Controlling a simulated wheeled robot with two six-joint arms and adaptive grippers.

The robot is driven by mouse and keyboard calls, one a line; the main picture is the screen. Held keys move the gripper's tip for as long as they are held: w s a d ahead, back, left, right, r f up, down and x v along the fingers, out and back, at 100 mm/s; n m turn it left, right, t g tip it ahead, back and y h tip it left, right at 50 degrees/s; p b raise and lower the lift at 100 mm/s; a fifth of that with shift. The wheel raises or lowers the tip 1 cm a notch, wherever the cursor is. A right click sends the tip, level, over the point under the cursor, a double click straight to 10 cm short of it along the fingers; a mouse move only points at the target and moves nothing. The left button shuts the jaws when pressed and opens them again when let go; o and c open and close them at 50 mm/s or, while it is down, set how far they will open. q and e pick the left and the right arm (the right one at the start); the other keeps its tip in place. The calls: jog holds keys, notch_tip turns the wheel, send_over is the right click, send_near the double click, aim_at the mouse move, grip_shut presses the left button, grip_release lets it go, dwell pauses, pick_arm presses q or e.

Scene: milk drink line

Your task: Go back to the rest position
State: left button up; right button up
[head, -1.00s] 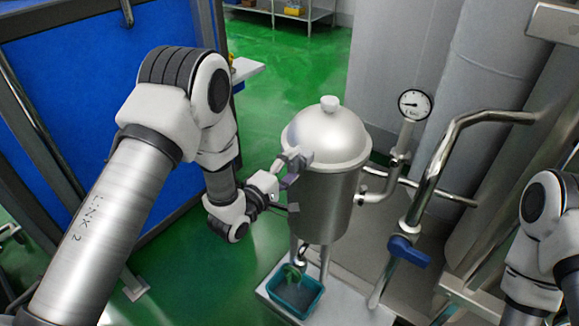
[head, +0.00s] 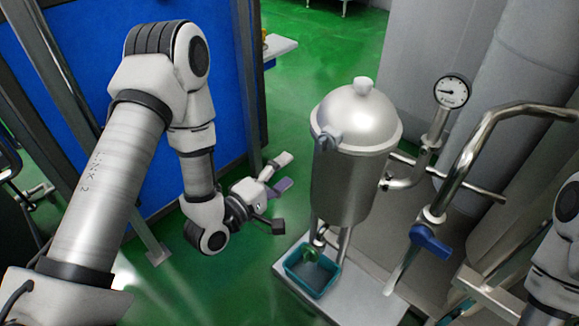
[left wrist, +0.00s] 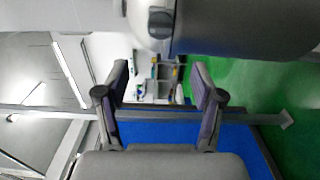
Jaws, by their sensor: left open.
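My left gripper (head: 283,190) is open and empty in the head view, to the left of the steel vessel (head: 345,180) and apart from it. In the left wrist view its two fingers (left wrist: 160,90) are spread with nothing between them. The vessel has a domed lid (head: 358,115) with a round knob and a grey clamp (head: 327,141) on its left side. The vessel also shows at the top of the left wrist view (left wrist: 240,25). My right arm shows only in part at the right edge of the head view; its gripper is out of view.
A teal tray (head: 291,270) with a green item sits under the vessel on a pale platform (head: 370,302). A gauge (head: 452,91), steel pipes and a blue valve handle (head: 430,242) stand to the right. A blue panel (head: 100,90) is behind my left arm. Green floor is open between.

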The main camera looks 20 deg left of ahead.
pick_arm(q)
jog(key=s+a+f+m+g+y+p, duration=0.1)
jog(key=s+f+m+g, duration=0.3)
jog(key=s, duration=0.4)
jog(key=s+a+f+m+g+y+p, duration=0.1)
jog(key=s+f+m+g+y+p, duration=0.2)
jog(key=s+f+g, duration=0.4)
jog(key=s+a+f+m+g+y+p, duration=0.1)
jog(key=s+f+m+g+p, duration=0.3)
jog(key=s, duration=0.7)
notch_tip(320, 180, down, 2)
jog(key=m+g+y, duration=0.1)
jog(key=m+g, duration=0.1)
jog(key=shift+s+a+f+m, duration=0.2)
jog(key=shift+a+m, duration=0.1)
jog(key=shift+m, duration=0.1)
